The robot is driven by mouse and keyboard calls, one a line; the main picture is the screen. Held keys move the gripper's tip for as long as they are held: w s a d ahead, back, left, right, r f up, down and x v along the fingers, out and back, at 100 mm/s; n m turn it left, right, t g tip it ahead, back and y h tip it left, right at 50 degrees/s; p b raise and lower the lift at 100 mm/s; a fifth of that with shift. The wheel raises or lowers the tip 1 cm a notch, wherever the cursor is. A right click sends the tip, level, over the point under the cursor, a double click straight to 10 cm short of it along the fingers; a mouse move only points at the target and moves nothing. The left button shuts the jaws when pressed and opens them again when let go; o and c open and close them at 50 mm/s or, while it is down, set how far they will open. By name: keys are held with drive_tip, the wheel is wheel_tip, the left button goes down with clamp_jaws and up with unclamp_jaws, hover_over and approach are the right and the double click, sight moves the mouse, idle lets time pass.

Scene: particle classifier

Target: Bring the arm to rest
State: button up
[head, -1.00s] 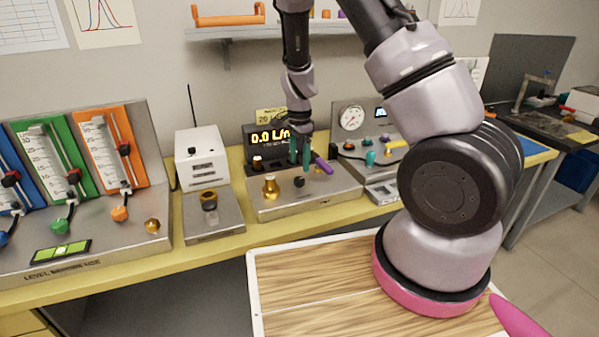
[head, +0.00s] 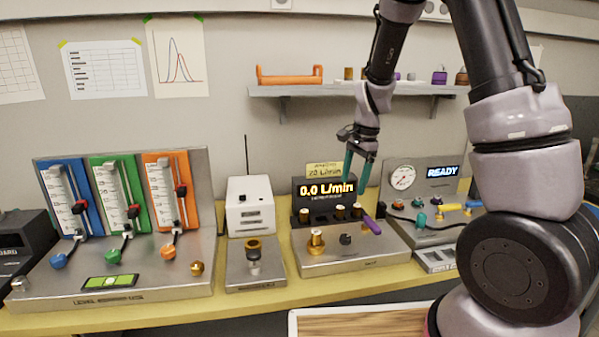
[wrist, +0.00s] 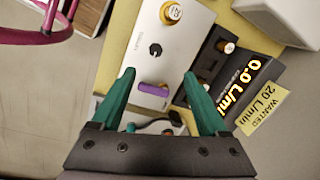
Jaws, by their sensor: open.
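My gripper (head: 358,168) has teal fingers and hangs in front of the wall, above the flow unit with the 0.0 L/min display (head: 327,192). In the wrist view my gripper (wrist: 160,95) is open, its fingers apart with nothing held between them. The purple handle (wrist: 153,89) shows beyond the gap between the fingertips; in the head view the purple handle (head: 371,225) sits on the right of the flow unit, below the gripper and apart from it. My arm comes in from the right and hides part of the bench.
Three flowmeters, blue, green and orange (head: 168,195), stand at the left. A white box (head: 250,207) with an antenna is beside the flow unit. A gauge panel (head: 403,177) reading READY is at the right. A shelf (head: 300,90) with an orange tray (head: 290,76) is above.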

drive_tip(key=s+d+r+n+t+y, duration=0.15)
drive_tip(key=s+r, duration=0.25)
drive_tip(key=r, duration=0.4)
drive_tip(key=s+d+r+n+t, duration=0.2)
drive_tip(key=s+r, duration=0.3)
drive_tip(key=r, duration=0.4)
drive_tip(key=s+d+r+n+t, duration=0.1)
drive_tip(key=s+r+n, duration=0.1)
drive_tip(key=s, duration=0.4)
drive_tip(key=s+d+r+n+t+h, duration=0.1)
drive_tip(key=s+r+n+t, duration=0.1)
drive_tip(key=s+r, duration=0.3)
drive_tip(key=shift+s+d+n, duration=0.3)
drive_tip(key=shift+s+n, duration=0.15)
drive_tip(key=shift+s, duration=0.25)
drive_tip(key=shift+r, duration=0.1)
